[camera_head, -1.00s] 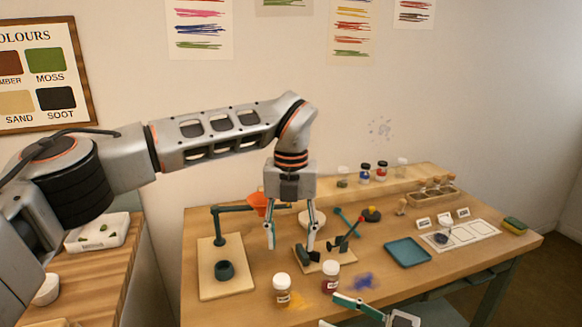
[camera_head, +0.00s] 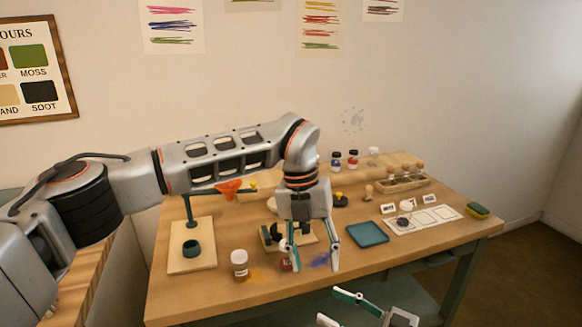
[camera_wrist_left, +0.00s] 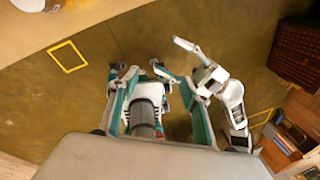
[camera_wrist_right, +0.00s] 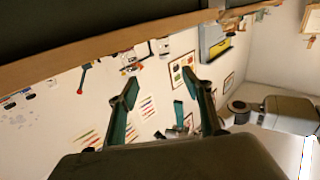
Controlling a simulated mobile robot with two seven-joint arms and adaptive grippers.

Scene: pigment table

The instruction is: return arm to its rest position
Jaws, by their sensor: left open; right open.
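My left gripper (camera_head: 318,258) is open and empty in the head view. It points down over the middle of the table and hides part of the things behind it. Its fingers also show spread in the left wrist view (camera_wrist_left: 160,90), with my own body and floor beyond. My right gripper (camera_head: 352,308) is low at the bottom edge of the head view, in front of the table. Its fingers are open and empty in the right wrist view (camera_wrist_right: 165,95), facing the wall.
The table's front left corner is clear.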

